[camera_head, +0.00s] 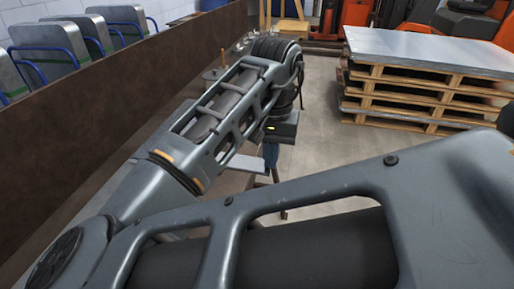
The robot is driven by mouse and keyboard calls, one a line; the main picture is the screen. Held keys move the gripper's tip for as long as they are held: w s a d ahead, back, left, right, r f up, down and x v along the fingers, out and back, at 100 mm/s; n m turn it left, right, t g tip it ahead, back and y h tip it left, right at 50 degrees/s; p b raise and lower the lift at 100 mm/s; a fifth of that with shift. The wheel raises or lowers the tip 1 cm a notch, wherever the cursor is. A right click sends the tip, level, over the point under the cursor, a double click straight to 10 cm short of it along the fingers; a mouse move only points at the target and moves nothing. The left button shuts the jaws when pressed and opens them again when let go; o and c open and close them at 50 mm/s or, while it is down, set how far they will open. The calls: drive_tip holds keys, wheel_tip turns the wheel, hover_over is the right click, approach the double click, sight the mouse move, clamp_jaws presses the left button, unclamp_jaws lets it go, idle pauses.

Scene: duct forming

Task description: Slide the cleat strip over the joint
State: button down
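My arm reaches forward across the middle of the view and bends down at the wrist. My gripper (271,160) points down below the wrist and shows small and partly dark, so its fingers cannot be made out. A flat light-grey metal piece (243,162) lies just left of the gripper, partly behind my arm; whether it is the cleat strip or part of the duct I cannot tell. The joint is not clearly visible, and my arm links hide much of the work area.
A long brown panel (95,115) runs along the left. Behind it stand grey metal pieces with blue bars (48,45). Stacked wooden pallets (420,98) with a metal sheet (430,50) stand at right. An orange vehicle (465,22) is behind. Concrete floor (325,160) is clear between.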

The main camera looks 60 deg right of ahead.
sight(255, 165)
drive_tip(key=shift+w+a+f+b, duration=0.1)
drive_tip(key=shift+w+f+b, duration=0.05)
drive_tip(key=shift+f+b, duration=0.75)
drive_tip(key=shift+w+f+b, duration=0.1)
drive_tip(key=shift+f+b, duration=0.8)
drive_tip(key=shift+a+f, duration=0.1)
drive_tip(key=shift+f, duration=0.55)
idle(0.4)
drive_tip(key=shift+p, duration=0.45)
idle(0.9)
idle(0.5)
drive_tip(key=shift+w+a, duration=0.2)
drive_tip(key=shift+w, duration=0.25)
drive_tip(key=shift+w+p, duration=0.1)
drive_tip(key=shift+p, duration=0.2)
idle(0.5)
drive_tip(key=shift+w+a, duration=0.15)
drive_tip(key=shift+w, duration=0.2)
drive_tip(key=shift+w, duration=0.15)
idle(0.8)
drive_tip(key=shift+w+a+p, duration=0.15)
drive_tip(key=shift+w+p, duration=0.15)
